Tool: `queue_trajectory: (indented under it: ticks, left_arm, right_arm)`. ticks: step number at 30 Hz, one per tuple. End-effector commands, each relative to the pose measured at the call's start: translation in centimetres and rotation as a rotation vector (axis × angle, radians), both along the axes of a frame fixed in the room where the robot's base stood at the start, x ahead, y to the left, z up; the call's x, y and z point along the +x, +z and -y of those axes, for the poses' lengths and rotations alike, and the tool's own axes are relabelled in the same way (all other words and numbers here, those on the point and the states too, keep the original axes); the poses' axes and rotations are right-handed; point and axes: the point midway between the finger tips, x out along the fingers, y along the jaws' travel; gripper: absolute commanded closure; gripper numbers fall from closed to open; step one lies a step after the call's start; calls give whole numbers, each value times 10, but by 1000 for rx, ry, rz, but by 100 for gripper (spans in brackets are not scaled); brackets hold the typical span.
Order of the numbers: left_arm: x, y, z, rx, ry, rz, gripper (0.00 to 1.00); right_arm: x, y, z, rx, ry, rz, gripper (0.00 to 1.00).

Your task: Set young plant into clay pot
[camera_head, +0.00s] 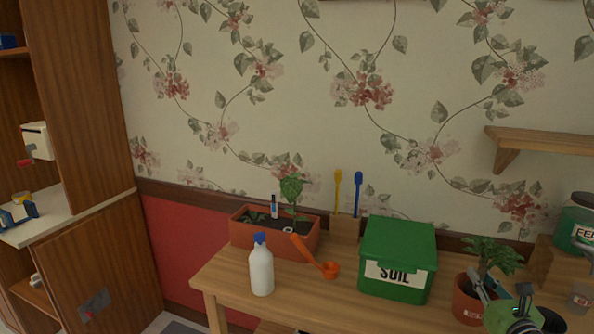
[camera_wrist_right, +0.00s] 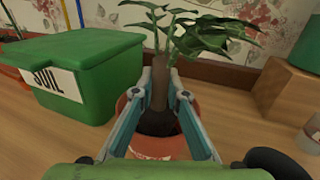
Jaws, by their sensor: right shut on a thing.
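The young plant (camera_head: 487,252) has a leafy green top, a thick brown stem and a dark root ball. The clay pot (camera_head: 467,302) stands on the wooden table at the right, below the plant. My right gripper (camera_head: 477,281) is shut on the plant's stem, over the pot. In the right wrist view the plant (camera_wrist_right: 159,82) stands nearly upright between the fingers (camera_wrist_right: 160,78). Its dark root ball is at the mouth of the pot (camera_wrist_right: 163,146); I cannot tell whether it touches the inside. My left gripper is out of view.
A green soil box (camera_head: 398,255) stands left of the pot. An orange scoop (camera_head: 328,268), a white bottle (camera_head: 261,272) and a planter box (camera_head: 305,236) are farther left. A green jar (camera_head: 575,228) stands on a wooden block at the right.

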Motion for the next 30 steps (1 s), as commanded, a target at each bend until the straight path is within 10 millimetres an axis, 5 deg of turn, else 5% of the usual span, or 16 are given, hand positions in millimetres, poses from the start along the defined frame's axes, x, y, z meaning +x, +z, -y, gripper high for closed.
queue_trajectory:
  ticks: [30]
  left_arm:
    - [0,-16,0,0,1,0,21]
  right_arm:
    - [0,-16,0,0,0,1,100]
